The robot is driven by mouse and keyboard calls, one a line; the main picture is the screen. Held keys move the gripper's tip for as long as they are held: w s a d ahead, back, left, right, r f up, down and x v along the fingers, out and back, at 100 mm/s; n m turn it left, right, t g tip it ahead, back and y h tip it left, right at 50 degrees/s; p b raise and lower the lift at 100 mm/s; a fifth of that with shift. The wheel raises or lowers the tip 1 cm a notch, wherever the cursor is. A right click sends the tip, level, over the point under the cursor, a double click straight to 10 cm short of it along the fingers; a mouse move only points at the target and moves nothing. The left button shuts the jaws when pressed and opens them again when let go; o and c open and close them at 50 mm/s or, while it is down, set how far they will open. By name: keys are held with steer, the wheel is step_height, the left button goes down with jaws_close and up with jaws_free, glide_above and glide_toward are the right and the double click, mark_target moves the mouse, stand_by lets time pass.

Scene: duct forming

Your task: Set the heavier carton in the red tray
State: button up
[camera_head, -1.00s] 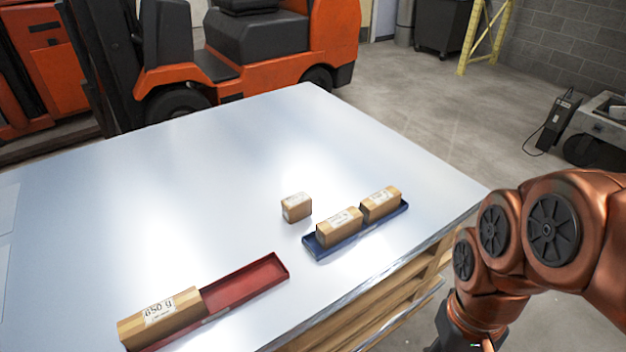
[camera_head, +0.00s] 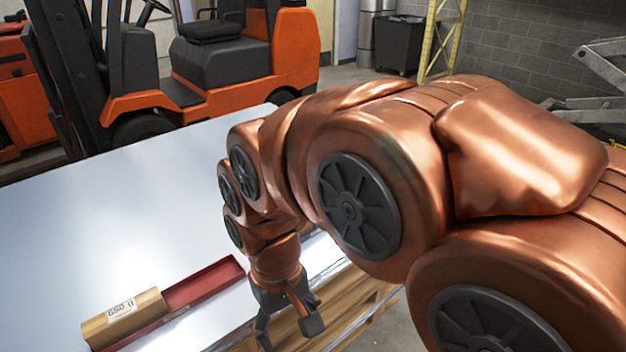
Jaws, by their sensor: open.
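The red tray (camera_head: 206,281) lies on the table towards the front left. A brown carton (camera_head: 124,319) with a white label reading about 650 g sits in its left part; the right part of the tray is empty. My gripper (camera_head: 290,338) is open and empty, pointing down near the table's front edge, right of the red tray. My arm hides most of the blue tray and the cartons seen earlier to the right; only a small blue piece (camera_head: 307,231) shows beside the arm.
The metal-topped table (camera_head: 90,215) is clear at the left and back. Its wooden base (camera_head: 345,300) shows below the front edge. An orange forklift (camera_head: 240,65) stands behind the table.

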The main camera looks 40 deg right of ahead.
steer(key=w+d+r+m+p, duration=0.1)
steer(key=w+d+m, duration=0.4)
steer(key=w+d, duration=0.55)
steer(key=w+d+r+m+p, duration=0.1)
steer(key=w+d+m, duration=0.3)
steer(key=w+d, duration=0.7)
steer(key=w+d+f+m, duration=0.2)
steer(key=w+d+f, duration=0.2)
steer(key=d, duration=0.3)
steer(key=w+d+f+m+t+p, duration=0.1)
steer(key=w+d+f+m, duration=0.2)
steer(key=d, duration=0.4)
steer(key=w+d+f+m, duration=0.2)
steer(key=w+d+f, duration=0.3)
steer(key=w+d, duration=0.1)
steer(key=shift+d+f+m+t+p, duration=0.3)
steer(key=shift+d+m, duration=0.1)
steer(key=shift+d, duration=0.1)
steer(key=shift+d+f, duration=0.2)
steer(key=shift+f, duration=0.05)
steer(key=shift+f+b, duration=1.05)
steer(key=shift+f, duration=3.35)
steer(key=shift+c, duration=0.4)
jaws_close()
